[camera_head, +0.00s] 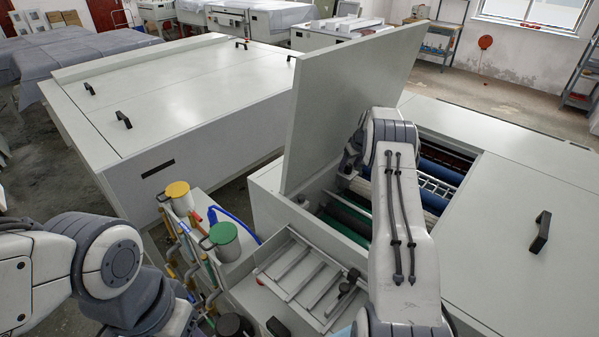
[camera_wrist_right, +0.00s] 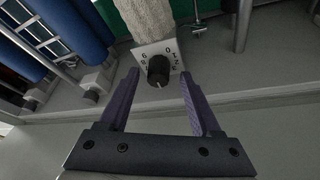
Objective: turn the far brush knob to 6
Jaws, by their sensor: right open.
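In the right wrist view a black knob (camera_wrist_right: 157,70) sits on a light grey dial plate (camera_wrist_right: 143,55) with printed digits, at the end of a beige fuzzy brush roller (camera_wrist_right: 148,17). A small pale mark shows at the knob's lower edge; I cannot tell which digit it points to. My right gripper (camera_wrist_right: 160,74) is open, its purple fingers on either side of the knob, without clear contact. In the head view my right arm reaches into the open processor (camera_head: 345,215) and hides that gripper and knob. My left arm shows at the left, its gripper out of view.
The raised lid (camera_head: 340,100) stands left of my right arm. Blue rollers (camera_wrist_right: 75,30) and a second black knob (camera_wrist_right: 91,97) are left of the dial in the wrist view. A metal rack (camera_head: 300,275) and bench with cups (camera_head: 225,238) lie left of the arm in the head view.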

